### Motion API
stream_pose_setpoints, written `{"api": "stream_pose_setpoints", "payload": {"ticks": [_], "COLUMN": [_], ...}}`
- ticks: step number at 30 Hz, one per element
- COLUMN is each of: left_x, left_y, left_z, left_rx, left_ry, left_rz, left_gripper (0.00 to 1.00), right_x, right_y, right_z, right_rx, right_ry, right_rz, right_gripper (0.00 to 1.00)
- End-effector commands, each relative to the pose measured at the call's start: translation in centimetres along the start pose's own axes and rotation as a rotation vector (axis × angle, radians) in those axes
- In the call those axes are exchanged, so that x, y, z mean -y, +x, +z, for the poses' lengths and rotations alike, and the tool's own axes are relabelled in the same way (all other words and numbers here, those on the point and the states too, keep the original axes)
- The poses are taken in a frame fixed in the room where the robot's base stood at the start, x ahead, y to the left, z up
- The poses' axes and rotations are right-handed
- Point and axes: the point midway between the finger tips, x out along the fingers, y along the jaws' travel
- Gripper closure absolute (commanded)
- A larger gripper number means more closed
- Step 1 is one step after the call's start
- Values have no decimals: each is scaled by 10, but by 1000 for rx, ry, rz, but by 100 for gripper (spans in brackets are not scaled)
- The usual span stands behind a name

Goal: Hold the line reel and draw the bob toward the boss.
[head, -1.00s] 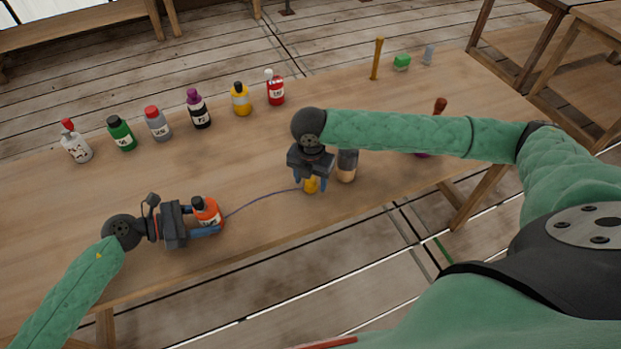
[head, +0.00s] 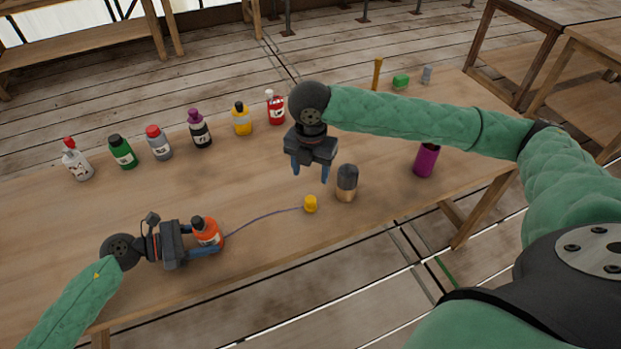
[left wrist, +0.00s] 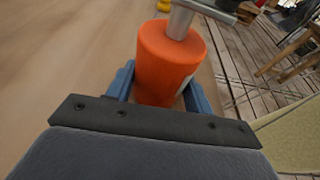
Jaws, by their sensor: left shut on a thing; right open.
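The orange line reel (head: 208,232), a bottle-like body with a dark top, stands near the table's front edge. My left gripper (head: 203,247) is shut on it from the left; in the left wrist view the reel (left wrist: 166,62) sits between the blue fingers. A thin purple line runs from the reel to the small yellow bob (head: 311,204), which rests on the table. The boss, apparently the dark-topped cylinder with a tan base (head: 346,186), stands just right of the bob, apart from it. My right gripper (head: 310,174) is open and empty, above and behind the bob.
Several bottles stand in a row along the back left, from a white one (head: 76,160) to a red one (head: 275,108). A purple cylinder (head: 426,160) stands at right. A yellow stick (head: 377,74) and green block (head: 401,81) are at the far right.

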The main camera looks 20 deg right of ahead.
Motion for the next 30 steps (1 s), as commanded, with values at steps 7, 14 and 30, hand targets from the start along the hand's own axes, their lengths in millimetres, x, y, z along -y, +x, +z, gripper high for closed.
{"api": "stream_pose_setpoints", "payload": {"ticks": [7, 14, 30], "left_x": [0, 0, 0], "left_y": [0, 0, -23], "left_z": [0, 0, -1], "left_rx": [0, 0, -2], "left_ry": [0, 0, -1], "left_rz": [0, 0, 1], "left_gripper": [61, 25, 23], "right_x": [0, 0, 0], "right_y": [-5, -4, -4], "right_z": [0, 0, 0], "right_rx": [0, 0, 0], "right_ry": [0, 0, 0], "right_rz": [0, -1, -1], "right_gripper": [44, 44, 44]}}
